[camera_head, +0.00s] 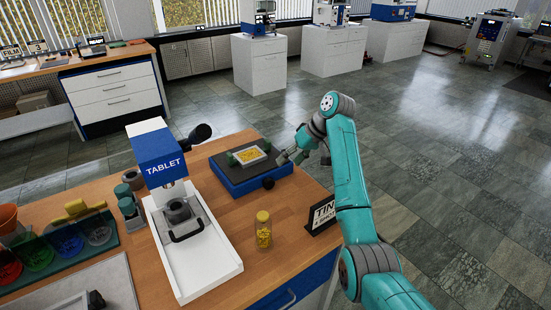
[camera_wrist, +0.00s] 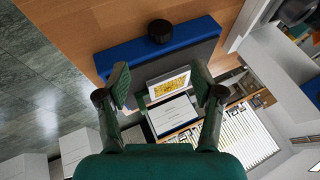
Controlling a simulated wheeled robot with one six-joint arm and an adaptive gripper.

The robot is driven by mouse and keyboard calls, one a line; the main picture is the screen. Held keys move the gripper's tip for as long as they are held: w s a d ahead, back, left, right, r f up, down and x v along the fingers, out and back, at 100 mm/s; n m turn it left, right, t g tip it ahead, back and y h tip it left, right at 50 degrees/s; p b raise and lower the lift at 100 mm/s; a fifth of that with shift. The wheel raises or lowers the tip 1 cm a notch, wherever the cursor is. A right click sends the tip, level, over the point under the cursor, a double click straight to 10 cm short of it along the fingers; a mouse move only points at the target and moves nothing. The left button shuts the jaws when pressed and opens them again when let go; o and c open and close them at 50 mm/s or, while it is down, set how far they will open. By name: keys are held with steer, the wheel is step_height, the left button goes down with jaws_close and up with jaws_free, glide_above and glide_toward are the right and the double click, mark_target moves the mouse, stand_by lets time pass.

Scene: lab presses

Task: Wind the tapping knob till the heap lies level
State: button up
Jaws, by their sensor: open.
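The tapping device is a blue base (camera_head: 240,186) with a dark top plate, standing on the wooden bench. A white-rimmed tray with a yellow heap (camera_head: 250,155) sits on top, between two small green posts. A round black knob (camera_head: 268,183) sits at the blue base's front edge; in the wrist view the knob (camera_wrist: 160,31) shows beyond my fingertips. My gripper (camera_head: 285,157) is at the right side of the device. In the wrist view its two fingers are spread wide, with nothing held, and the yellow heap (camera_wrist: 170,90) appears between them.
A TABLET press (camera_head: 158,158) with a white base stands left of the device. A yellow-filled jar (camera_head: 263,230) stands in front, and a black sign (camera_head: 321,216) stands near the bench's right edge. Colored bowls (camera_head: 65,243) are at far left. Bare wood lies before the knob.

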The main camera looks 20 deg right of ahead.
steer(key=t+h, duration=0.2)
steer(key=h, duration=0.4)
glide_toward(272, 180)
steer(key=x, duration=0.7)
steer(key=a+x, duration=0.1)
steer(key=x, duration=0.2)
steer(key=shift+s+f, duration=0.1)
steer(key=shift+f, duration=0.2)
steer(key=c, duration=1.1)
steer(key=shift+d+g+y, duration=0.3)
steer(key=shift+g+y, duration=0.1)
steer(key=shift+y, duration=0.6)
steer(key=shift+m+g+y, duration=0.3)
steer(key=shift+g+y, duration=0.1)
steer(key=shift+y, duration=0.8)
